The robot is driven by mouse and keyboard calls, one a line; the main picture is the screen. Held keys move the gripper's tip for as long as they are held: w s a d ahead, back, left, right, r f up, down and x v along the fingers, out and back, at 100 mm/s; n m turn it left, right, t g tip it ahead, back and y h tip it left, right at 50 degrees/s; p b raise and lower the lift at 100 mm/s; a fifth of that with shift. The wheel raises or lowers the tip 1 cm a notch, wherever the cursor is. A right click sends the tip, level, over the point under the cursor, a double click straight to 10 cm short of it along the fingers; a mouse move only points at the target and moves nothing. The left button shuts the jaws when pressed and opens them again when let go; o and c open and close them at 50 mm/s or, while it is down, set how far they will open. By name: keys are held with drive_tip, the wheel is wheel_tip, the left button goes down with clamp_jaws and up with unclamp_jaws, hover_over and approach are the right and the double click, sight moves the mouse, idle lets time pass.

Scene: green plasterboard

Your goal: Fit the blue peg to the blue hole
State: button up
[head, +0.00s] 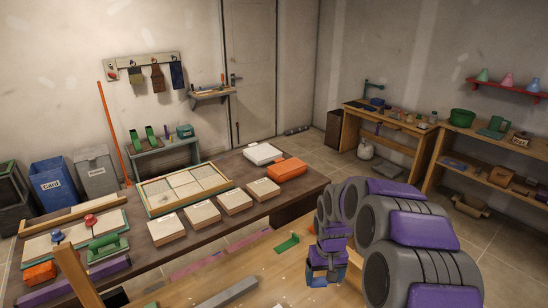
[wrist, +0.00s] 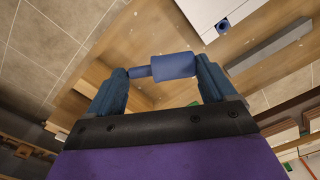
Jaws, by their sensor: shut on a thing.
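In the wrist view, my gripper (wrist: 162,68) is shut on a blue peg (wrist: 174,66). The peg lies crosswise between the two blue fingers, with a thicker body at right and a narrower end at left. A white block (wrist: 203,10) at the top of the wrist view has a blue-rimmed hole (wrist: 222,26) with a dark centre. The peg is apart from the hole, which lies above and to the right of it in the picture. In the head view, my gripper (head: 325,270) is over the wooden bench, and I cannot make out the peg there.
A grey bar (head: 228,293) and a small green piece (head: 288,243) lie on the light wooden bench (head: 262,268). A dark table (head: 232,214) behind carries several pale blocks, an orange box (head: 287,169) and a framed tray (head: 150,200). Tiled floor shows beyond the bench.

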drive_tip(key=shift+a+r+m, duration=0.15)
drive_tip(key=shift+r+m, duration=0.35)
drive_tip(key=s+f+n, duration=0.3)
drive_tip(key=f+n, duration=0.3)
drive_tip(key=n, duration=0.2)
drive_tip(key=s+f+n, duration=0.4)
drive_tip(key=f+n, duration=0.3)
drive_tip(key=n, duration=0.1)
drive_tip(key=s+f+n, duration=0.3)
drive_tip(key=f+n, duration=0.4)
drive_tip(key=n, duration=0.2)
drive_tip(key=shift+s+f, duration=0.1)
drive_tip(key=shift+s, duration=0.2)
drive_tip(key=w, duration=0.5)
drive_tip(key=w+f+b, duration=0.1)
drive_tip(key=w, duration=0.4)
drive_tip(key=w+b, duration=0.1)
drive_tip(key=w, duration=0.4)
drive_tip(key=shift+w+f, duration=0.3)
drive_tip(key=shift+w+f+b, duration=0.2)
drive_tip(key=shift+f+b, duration=0.75)
drive_tip(key=shift+f, duration=0.55)
drive_tip(key=shift+f, duration=0.1)
